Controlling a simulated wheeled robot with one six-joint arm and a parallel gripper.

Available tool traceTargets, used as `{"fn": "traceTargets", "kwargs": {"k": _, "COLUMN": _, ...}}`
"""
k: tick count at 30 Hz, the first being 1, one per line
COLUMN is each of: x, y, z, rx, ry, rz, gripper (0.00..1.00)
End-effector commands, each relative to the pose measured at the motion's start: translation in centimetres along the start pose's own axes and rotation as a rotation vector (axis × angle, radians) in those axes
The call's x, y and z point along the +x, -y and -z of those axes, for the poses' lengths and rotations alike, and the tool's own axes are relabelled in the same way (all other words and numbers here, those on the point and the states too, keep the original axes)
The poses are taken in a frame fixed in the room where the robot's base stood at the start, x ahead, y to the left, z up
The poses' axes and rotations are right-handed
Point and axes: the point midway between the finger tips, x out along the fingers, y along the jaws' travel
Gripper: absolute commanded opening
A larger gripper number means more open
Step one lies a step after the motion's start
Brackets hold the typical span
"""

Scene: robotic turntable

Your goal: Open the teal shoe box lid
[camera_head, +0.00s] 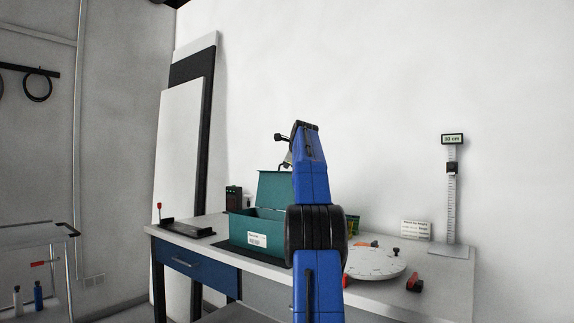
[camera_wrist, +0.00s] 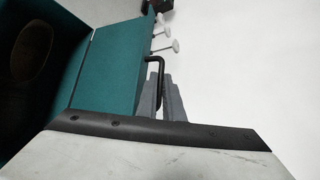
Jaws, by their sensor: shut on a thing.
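The teal shoe box (camera_head: 257,228) stands on the table, with a white label on its front. Its teal lid (camera_head: 274,187) is raised and stands roughly upright at the back of the box. In the wrist view the lid (camera_wrist: 112,68) fills the middle, with the open, dark box interior to its left. A black bent handle (camera_wrist: 157,64) sits at the lid's edge. My gripper (camera_wrist: 161,98) is shut on this handle. In the head view my gripper (camera_head: 287,160) is at the lid's top edge, partly hidden by my blue arm.
A brown rounded object (camera_wrist: 31,50) lies inside the box. Right of my arm are a white round turntable (camera_head: 374,264), a red-and-black item (camera_head: 414,282) and a height gauge (camera_head: 451,190). A black tray-like stand (camera_head: 187,227) is at the table's left. Tall panels (camera_head: 180,150) lean behind.

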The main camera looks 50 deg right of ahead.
Motion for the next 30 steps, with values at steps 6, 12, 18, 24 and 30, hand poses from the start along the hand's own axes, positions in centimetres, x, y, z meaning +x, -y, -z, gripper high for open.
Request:
{"fn": "traceTargets", "kwargs": {"k": 6, "x": -0.1, "y": 0.2, "z": 0.0, "rx": -0.001, "ry": 0.001, "rz": 0.003, "gripper": 0.00}}
{"fn": "traceTargets", "kwargs": {"k": 12, "x": -0.1, "y": 0.2, "z": 0.0, "rx": -0.001, "ry": 0.001, "rz": 0.004, "gripper": 0.12}}
{"fn": "traceTargets", "kwargs": {"k": 18, "x": -0.1, "y": 0.1, "z": 0.0, "rx": 0.000, "ry": 0.000, "rz": 0.002, "gripper": 0.15}}
{"fn": "traceTargets", "kwargs": {"k": 24, "x": -0.4, "y": 0.1, "z": 0.0, "rx": 0.000, "ry": 0.000, "rz": 0.002, "gripper": 0.15}}
{"fn": "traceTargets", "kwargs": {"k": 30, "x": -2.7, "y": 0.2, "z": 0.0, "rx": 0.001, "ry": 0.000, "rz": 0.003, "gripper": 0.15}}
